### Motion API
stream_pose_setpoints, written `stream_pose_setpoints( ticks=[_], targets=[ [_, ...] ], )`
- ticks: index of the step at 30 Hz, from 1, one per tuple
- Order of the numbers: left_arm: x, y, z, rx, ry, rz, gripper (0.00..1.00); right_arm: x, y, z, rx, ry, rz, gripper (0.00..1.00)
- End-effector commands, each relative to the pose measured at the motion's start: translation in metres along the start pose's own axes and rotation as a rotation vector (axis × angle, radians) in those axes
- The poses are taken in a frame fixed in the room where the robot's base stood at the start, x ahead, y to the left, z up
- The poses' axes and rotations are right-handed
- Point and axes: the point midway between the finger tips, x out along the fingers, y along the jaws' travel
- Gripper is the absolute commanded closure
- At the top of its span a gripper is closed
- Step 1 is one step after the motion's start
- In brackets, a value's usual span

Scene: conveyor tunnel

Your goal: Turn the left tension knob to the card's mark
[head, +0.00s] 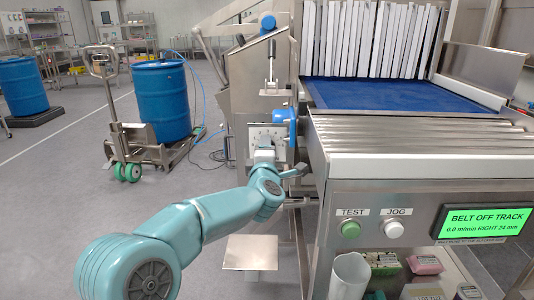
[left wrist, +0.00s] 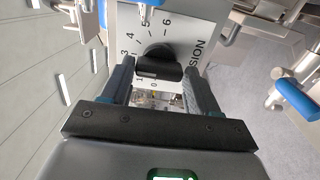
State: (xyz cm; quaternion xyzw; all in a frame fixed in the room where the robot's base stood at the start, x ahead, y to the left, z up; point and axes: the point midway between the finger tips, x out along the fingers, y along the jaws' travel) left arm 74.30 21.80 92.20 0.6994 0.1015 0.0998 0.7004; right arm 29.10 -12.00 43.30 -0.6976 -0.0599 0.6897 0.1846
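The black tension knob (left wrist: 158,65) sits on a pale dial plate numbered from 0 to 6, with part of the word TENSION readable. Its raised grip bar lies roughly across the picture; I cannot tell exactly which number it points to. In the head view, my left gripper (head: 265,157) is in front of the dial plate (head: 260,133) and hides the knob. I cannot make out the card. My right gripper is not in view.
A blue handle (head: 291,127) is right of the plate, close to the gripper. The conveyor's steel frame (head: 420,165) carries TEST (head: 351,229) and JOG (head: 393,230) buttons and a green screen (head: 484,221) reading BELT OFF TRACK, RIGHT 24 mm. A pallet jack (head: 120,130) stands left.

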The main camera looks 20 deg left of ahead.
Motion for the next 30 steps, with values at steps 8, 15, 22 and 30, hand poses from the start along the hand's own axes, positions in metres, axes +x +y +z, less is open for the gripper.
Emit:
stream_pose_setpoints(
  ticks=[8, 15, 22, 30],
  targets=[
    [0.0, 0.0, 0.001, 0.002, -0.003, 0.001, 0.21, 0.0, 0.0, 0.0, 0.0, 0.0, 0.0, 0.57],
    [-0.017, 0.001, 0.002, 0.001, -0.006, 0.001, 0.21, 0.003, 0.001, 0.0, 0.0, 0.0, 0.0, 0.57],
    [-0.065, 0.0, 0.002, 0.003, -0.006, 0.001, 0.21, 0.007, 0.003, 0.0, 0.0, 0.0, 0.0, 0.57],
    [-0.111, 0.001, 0.002, 0.002, -0.004, 0.001, 0.21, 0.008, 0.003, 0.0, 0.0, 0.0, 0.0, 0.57]
  ],
)
